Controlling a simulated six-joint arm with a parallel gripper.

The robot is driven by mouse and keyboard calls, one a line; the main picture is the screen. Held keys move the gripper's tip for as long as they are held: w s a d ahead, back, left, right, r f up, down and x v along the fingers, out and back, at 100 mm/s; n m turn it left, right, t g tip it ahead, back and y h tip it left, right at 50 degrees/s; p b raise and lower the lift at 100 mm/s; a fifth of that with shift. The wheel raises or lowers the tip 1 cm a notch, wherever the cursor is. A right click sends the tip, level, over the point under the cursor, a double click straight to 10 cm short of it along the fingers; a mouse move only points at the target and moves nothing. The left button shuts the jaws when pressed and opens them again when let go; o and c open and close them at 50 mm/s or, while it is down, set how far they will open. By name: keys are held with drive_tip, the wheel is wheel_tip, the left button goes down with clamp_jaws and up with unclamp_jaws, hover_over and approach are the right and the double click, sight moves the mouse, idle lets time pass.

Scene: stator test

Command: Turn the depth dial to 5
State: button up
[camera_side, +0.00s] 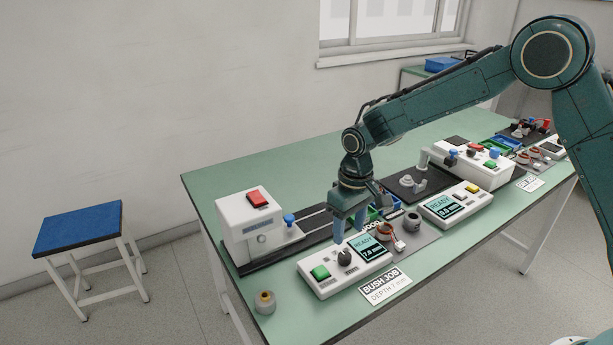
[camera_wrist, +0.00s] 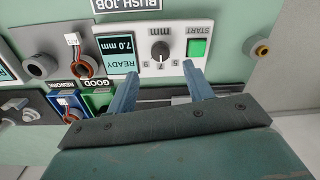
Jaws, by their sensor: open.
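The depth dial (camera_side: 345,257) is a dark round knob on a white control box (camera_side: 322,286). In the wrist view the dial (camera_wrist: 160,51) appears upside down, with the numbers 5, 7 and 9 beside it. Its pointer is too small to read surely. The box's display (camera_wrist: 117,55) reads READY, 7.0 mm; it also shows in the side view (camera_side: 368,248). My gripper (camera_side: 349,228) is open and empty, above and behind the box, apart from the dial. In the wrist view its two fingers (camera_wrist: 162,92) are spread wide, below the dial in the picture.
A green START button (camera_wrist: 197,47) sits close beside the dial. A white press with a red button (camera_side: 257,198) stands behind the box. Parts and bins (camera_wrist: 100,100) lie beside the box.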

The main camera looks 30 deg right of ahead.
sight(345, 255)
wheel_tip(345, 255, down, 8)
drive_tip(key=shift+a+r, duration=0.15)
drive_tip(key=shift+r, duration=0.1)
drive_tip(key=c, duration=1)
drive_tip(key=shift+n, duration=0.5)
drive_tip(key=n, duration=0.3)
drive_tip(key=shift+w+r+n, duration=0.1)
drive_tip(key=shift+n, duration=2.4)
